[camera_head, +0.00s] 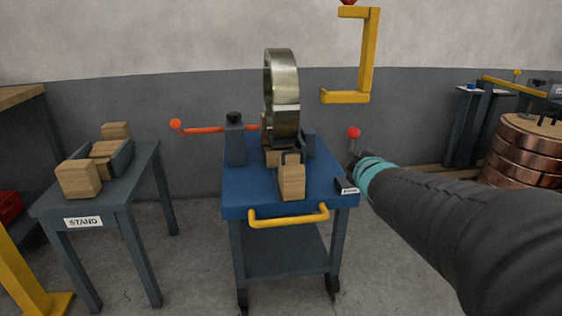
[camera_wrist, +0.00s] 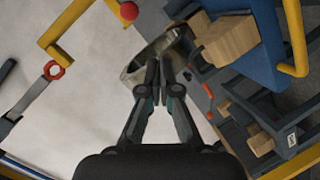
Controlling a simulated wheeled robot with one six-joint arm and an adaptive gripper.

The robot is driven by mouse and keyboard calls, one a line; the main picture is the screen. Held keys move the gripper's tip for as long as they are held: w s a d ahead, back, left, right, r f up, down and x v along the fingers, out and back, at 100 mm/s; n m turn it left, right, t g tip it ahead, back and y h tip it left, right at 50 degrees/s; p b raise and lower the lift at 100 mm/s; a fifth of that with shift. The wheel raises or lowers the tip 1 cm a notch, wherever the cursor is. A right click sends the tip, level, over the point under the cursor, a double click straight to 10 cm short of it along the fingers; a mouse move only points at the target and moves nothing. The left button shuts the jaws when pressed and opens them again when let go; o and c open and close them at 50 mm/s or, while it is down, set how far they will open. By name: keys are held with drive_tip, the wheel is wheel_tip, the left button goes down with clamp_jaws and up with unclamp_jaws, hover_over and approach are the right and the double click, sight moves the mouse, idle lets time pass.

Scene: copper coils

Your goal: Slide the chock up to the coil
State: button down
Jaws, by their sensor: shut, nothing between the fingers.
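The metal coil (camera_head: 282,95) stands upright on edge on the blue cart (camera_head: 240,201). A wooden chock (camera_head: 291,181) with a dark handle sits on the cart in front of the coil, nearer the yellow push bar. Whether it touches the coil or its support I cannot tell. In the wrist view the coil (camera_wrist: 143,66) shows beyond my fingertips, with a wooden block (camera_wrist: 229,38) to its right. My gripper (camera_wrist: 158,66) is shut and empty, its fingertips together. In the head view it is mostly hidden by my arm, beside the cart's right edge.
A stand (camera_head: 45,208) with wooden blocks is at left. A red lever (camera_head: 205,129) reaches left from the cart. A yellow hook (camera_head: 367,60) hangs behind, right of the coil. Copper coils (camera_head: 520,150) stand at far right. Floor shows between stand and cart.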

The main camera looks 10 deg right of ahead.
sight(301, 159)
drive_tip(key=w+f+n+t+y+b, duration=0.2)
drive_tip(key=w+f+n+y+b, duration=0.1)
drive_tip(key=w+n+y, duration=0.55)
drive_tip(key=s+a+f+n+g+y+b, duration=0.2)
drive_tip(key=s+f+n+g+y, duration=0.15)
drive_tip(key=f+n+y, duration=0.5)
drive_tip(key=shift+n+t+h, duration=0.25)
drive_tip(key=shift+n+h, duration=0.35)
drive_tip(key=shift+n, duration=0.3)
drive_tip(key=w+a+r, duration=0.1)
drive_tip(key=w+a, duration=0.1)
drive_tip(key=w, duration=0.1)
drive_tip(key=w+a+r, duration=0.2)
drive_tip(key=w, duration=0.1)
drive_tip(key=w+a+r, duration=0.1)
drive_tip(key=w+a, duration=0.1)
drive_tip(key=w, duration=0.1)
drive_tip(key=shift+w+a+r+p, duration=0.2)
drive_tip(key=shift+a+r+p, duration=0.05)
drive_tip(key=shift+r+p, duration=0.15)
drive_tip(key=shift+w, duration=0.4)
